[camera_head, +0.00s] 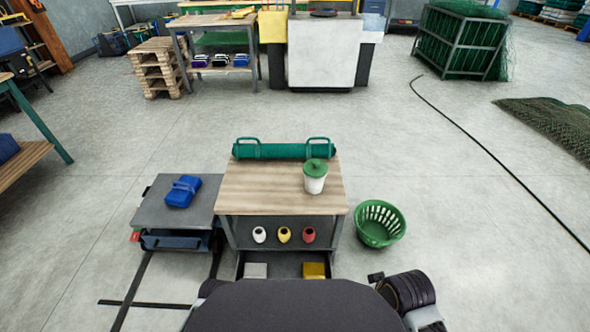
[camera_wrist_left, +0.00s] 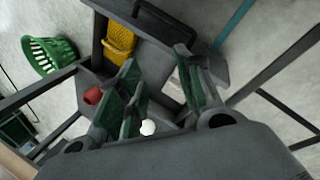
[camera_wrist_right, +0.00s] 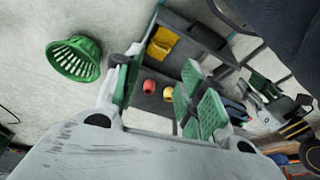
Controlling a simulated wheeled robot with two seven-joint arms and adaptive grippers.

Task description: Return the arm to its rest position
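My left gripper (camera_wrist_left: 157,70) shows in the left wrist view with its green-padded fingers spread apart and nothing between them. My right gripper (camera_wrist_right: 160,72) shows in the right wrist view, also spread and empty. Beyond its fingers are the red spool (camera_wrist_right: 149,86) and yellow spool (camera_wrist_right: 169,94) on the bench shelf, out of its hold. Neither gripper shows in the head view. Only a dark part of my right arm (camera_head: 405,290) is there, at bottom right beside my body; the left arm is hidden.
The wooden bench (camera_head: 255,195) bears a green roll (camera_head: 270,151) and a white pot (camera_head: 315,183) with green lid. An open drawer below holds grey and yellow items. A blue case (camera_head: 182,191) lies on the left cart (camera_head: 150,212).

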